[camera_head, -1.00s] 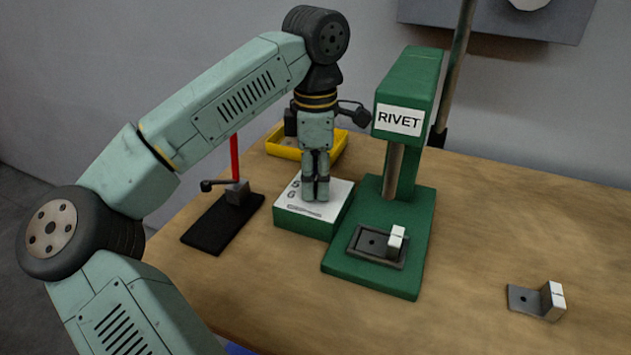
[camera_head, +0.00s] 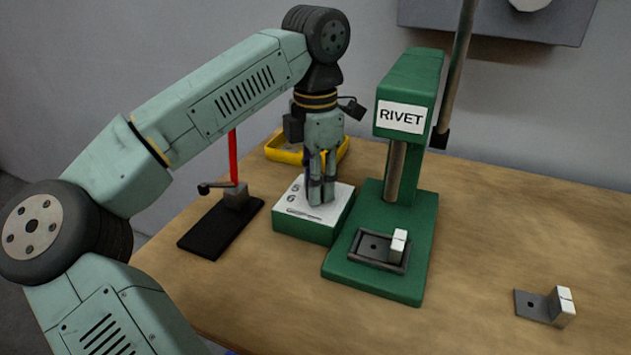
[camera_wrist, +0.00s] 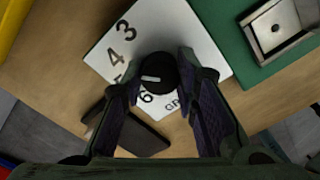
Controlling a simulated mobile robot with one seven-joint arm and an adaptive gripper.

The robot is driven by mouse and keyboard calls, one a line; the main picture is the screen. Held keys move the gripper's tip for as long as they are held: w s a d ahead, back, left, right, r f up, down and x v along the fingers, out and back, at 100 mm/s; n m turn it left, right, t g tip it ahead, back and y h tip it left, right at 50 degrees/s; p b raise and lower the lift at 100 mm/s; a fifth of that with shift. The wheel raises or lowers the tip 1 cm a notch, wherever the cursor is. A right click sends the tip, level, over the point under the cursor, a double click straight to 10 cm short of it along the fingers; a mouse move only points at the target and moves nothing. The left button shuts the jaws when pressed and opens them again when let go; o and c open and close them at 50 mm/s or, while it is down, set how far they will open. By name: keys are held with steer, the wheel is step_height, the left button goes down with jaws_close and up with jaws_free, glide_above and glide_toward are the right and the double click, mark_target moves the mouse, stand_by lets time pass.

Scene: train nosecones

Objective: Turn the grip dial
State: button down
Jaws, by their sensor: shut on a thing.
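The grip dial (camera_wrist: 160,68) is a round black knob with a white pointer mark, on the white top of a green box (camera_head: 304,232). In the wrist view the numbers 3, 4, a partly hidden one and 6 lie around its left side, and the mark lies roughly crosswise, its end towards the left. My gripper (camera_head: 319,200) points down on the box. In the wrist view its two fingers (camera_wrist: 158,76) are shut on the dial from left and right. In the head view the fingers hide the dial.
A green RIVET press (camera_head: 375,280) stands close on the right, with a fixture on its base. A black stand with a red lever (camera_head: 233,160) is at the left. A yellow tray (camera_head: 285,152) is behind. A metal bracket (camera_head: 540,305) lies at the right on open table.

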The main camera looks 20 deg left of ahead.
steer(key=c, duration=1.2)
jaws_free()
steer(key=shift+c, duration=0.2)
step_height(320, 180, up, 8)
steer(key=shift+f, duration=0.25)
steer(key=shift+s, duration=0.1)
